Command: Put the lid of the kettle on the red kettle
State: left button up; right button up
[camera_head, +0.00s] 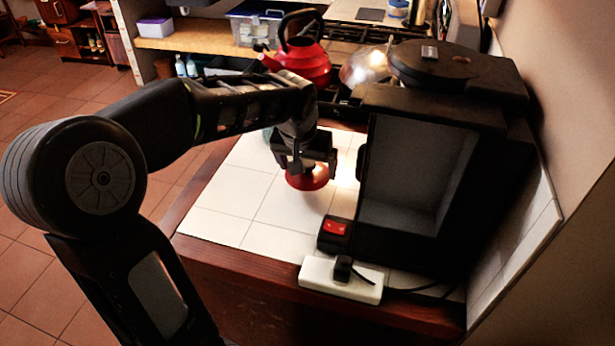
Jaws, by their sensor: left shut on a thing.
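The red kettle (305,63) with a dark arched handle stands on the dark stove at the back, with its spout pointing left. My left gripper (306,166) is over the white tiled counter, in front of the kettle. It is shut on the red lid (307,181), which shows below the fingers. I cannot tell whether the lid touches the tiles. The top of the lid is hidden by the fingers. My right gripper is not in view.
A black box-shaped appliance (418,170) stands close to the right of my left gripper. A white power strip (340,280) lies at the counter's front edge. A shiny pan or bowl (365,66) is right of the kettle. Tiles left of the gripper are clear.

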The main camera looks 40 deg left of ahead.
aim_at(308, 162)
pick_arm(q)
notch_tip(308, 162, up, 6)
jog(key=shift+f, duration=0.1)
dwell(0.9)
